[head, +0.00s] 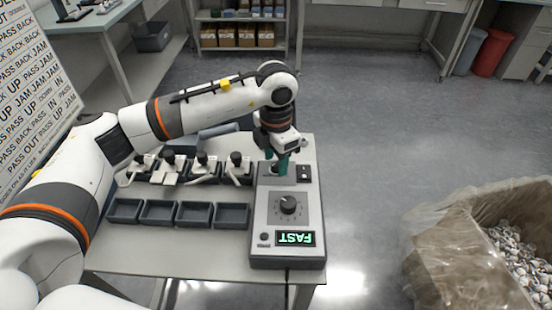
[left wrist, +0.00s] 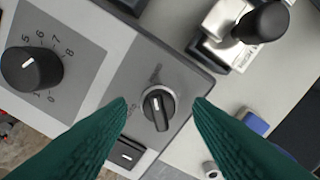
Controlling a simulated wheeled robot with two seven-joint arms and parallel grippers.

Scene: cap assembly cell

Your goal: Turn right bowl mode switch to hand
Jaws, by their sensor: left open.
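The control box (head: 262,215) stands at the right end of the table. The mode switch (left wrist: 158,108) is a small black rotary knob with a pale pointer line on a dark grey panel. Short labels beside it are too blurred to read. My left gripper (head: 283,164) points down over the box's far end, with green fingers. In the left wrist view its open fingers (left wrist: 160,106) lie on either side of the knob, with gaps visible; contact cannot be judged. In the head view the gripper hides most of the knob. My right gripper is not in view.
The box also has a numbered dial (head: 288,206), a lit display (head: 283,239) reading FAST upside down, and a rocker switch (head: 304,172). Grey bins (head: 228,216) and several black-knobbed fixtures (head: 238,165) stand to the left. A plastic-lined carton (head: 440,225) is at right.

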